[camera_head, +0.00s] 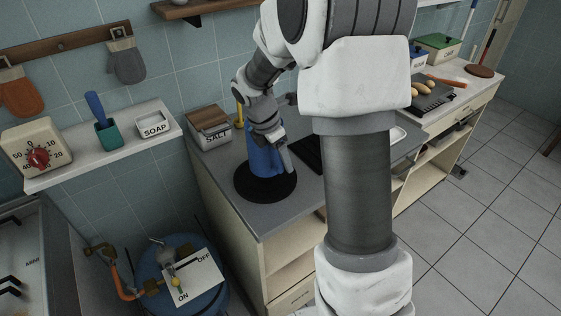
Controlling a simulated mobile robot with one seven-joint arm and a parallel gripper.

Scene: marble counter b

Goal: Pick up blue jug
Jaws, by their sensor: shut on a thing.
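The blue jug (261,160) stands upright on a round black base (265,187) on the grey counter, near its left front corner. My gripper (281,143) is at the upper right side of the jug and is shut on it, seemingly at the handle side. My wrist and fingers hide the top and part of the right side of the jug. I cannot tell whether the jug touches the black base or is slightly above it.
A salt box (209,127) stands behind left of the jug, with a yellow object (239,112) beside it. A dark flat panel (308,153) lies to the right. The wall shelf (100,146) holds a timer, a green cup and a soap box. Bare counter (222,165) lies left of the base.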

